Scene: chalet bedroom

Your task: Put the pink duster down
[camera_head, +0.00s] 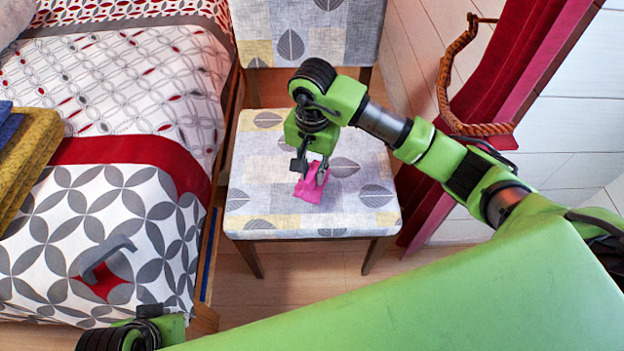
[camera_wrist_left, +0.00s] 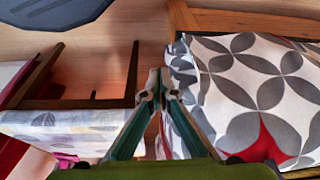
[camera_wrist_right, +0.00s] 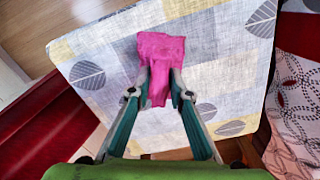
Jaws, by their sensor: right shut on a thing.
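The pink duster (camera_head: 309,190) is a small crumpled piece of cloth over the front middle of the patterned chair seat (camera_head: 264,183). My right gripper (camera_head: 311,178) points down and is shut on the duster. In the right wrist view the duster (camera_wrist_right: 161,52) hangs between the fingertips (camera_wrist_right: 160,88) and spreads past them over the seat. I cannot tell whether its lower end touches the seat. In the left wrist view my left gripper (camera_wrist_left: 161,85) is shut and empty, beside the bed. Its fingertips do not show in the head view.
The bed (camera_head: 120,100) stands left of the chair. A red curtain with a rope tie (camera_head: 445,90) hangs on the right. The seat around the duster is clear.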

